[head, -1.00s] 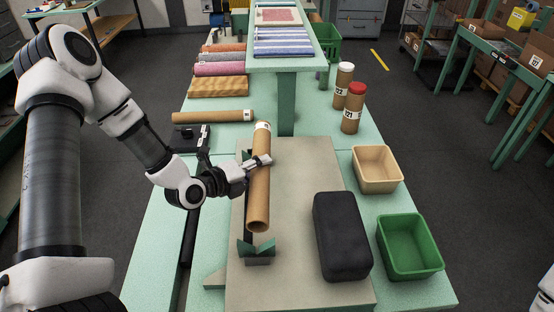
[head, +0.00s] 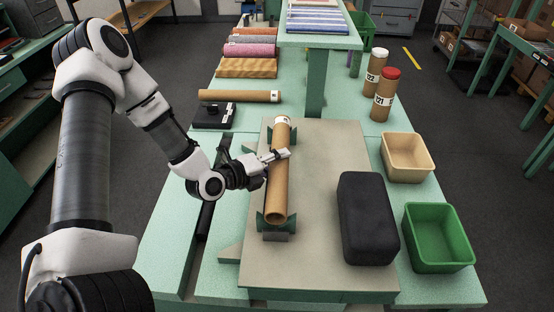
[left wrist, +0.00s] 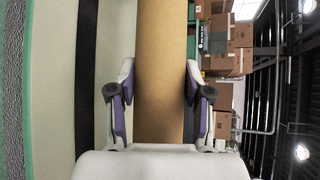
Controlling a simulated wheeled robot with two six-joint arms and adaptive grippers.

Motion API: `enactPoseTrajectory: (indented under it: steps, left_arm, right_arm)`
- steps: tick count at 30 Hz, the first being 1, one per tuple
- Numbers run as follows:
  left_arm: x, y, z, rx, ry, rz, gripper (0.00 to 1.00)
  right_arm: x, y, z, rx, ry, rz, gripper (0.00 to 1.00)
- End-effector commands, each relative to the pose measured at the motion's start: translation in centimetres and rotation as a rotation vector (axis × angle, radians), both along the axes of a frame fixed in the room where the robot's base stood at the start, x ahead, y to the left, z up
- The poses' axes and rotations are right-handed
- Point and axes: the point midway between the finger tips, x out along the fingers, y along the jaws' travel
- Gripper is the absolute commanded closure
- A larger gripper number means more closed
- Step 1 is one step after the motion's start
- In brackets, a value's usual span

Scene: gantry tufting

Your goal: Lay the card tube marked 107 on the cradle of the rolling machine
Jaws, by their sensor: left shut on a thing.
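A brown card tube (head: 278,185) with a white label at its far end lies lengthwise over the cradle on the beige board; its number is too small to read. The cradle's near green V-shaped support (head: 262,222) is under the tube's near end, and a far green support (head: 290,138) shows beside its far part. The tube looks level and down in the supports, but I cannot tell whether it touches both. My left gripper (head: 277,156) is shut on the tube around its middle. In the left wrist view the tube (left wrist: 161,75) runs between both fingers (left wrist: 160,92).
The beige board (head: 325,160) carries a black block (head: 368,220) to the right. A tan bin (head: 408,157) and a green bin (head: 438,237) stand further right. Upright tubes (head: 383,95) stand behind; another tube (head: 238,96) lies at left behind a black device (head: 213,116).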

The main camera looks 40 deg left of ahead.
Motion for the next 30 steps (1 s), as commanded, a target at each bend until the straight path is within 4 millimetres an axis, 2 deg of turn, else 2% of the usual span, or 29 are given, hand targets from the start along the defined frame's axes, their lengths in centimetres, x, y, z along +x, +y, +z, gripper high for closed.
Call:
enactPoseTrajectory:
  steps: [1, 4, 14, 15, 16, 17, 30]
  left_arm:
    - [0.02, 0.00, -0.92, 0.001, 0.000, 0.000, 0.95]
    - [0.03, -0.01, -1.51, 0.000, -0.001, 0.000, 0.95]
    - [0.03, -0.01, -1.64, 0.000, -0.001, 0.000, 0.95]
    - [0.03, -0.01, -1.64, 0.000, -0.001, 0.000, 0.36]
    - [0.03, -0.01, -1.64, 0.000, -0.001, 0.000, 0.26]
    - [0.03, -0.01, -1.64, 0.000, -0.001, 0.000, 0.21]
    - [0.01, 0.00, -1.67, -0.001, 0.000, 0.000, 0.21]
  right_arm:
    - [0.02, 0.00, -0.76, 0.000, 0.000, 0.000, 0.60]
    - [0.02, 0.00, -1.15, 0.000, -0.001, 0.000, 0.60]
    - [0.02, 0.00, -1.15, 0.000, -0.001, 0.000, 0.60]
    - [0.02, 0.00, -1.15, 0.000, -0.001, 0.000, 0.60]
    - [0.02, 0.00, -1.15, 0.000, -0.001, 0.000, 0.60]
    - [0.02, 0.00, -1.15, 0.000, -0.001, 0.000, 0.60]
    - [0.02, 0.00, -1.16, 0.000, 0.000, 0.000, 0.60]
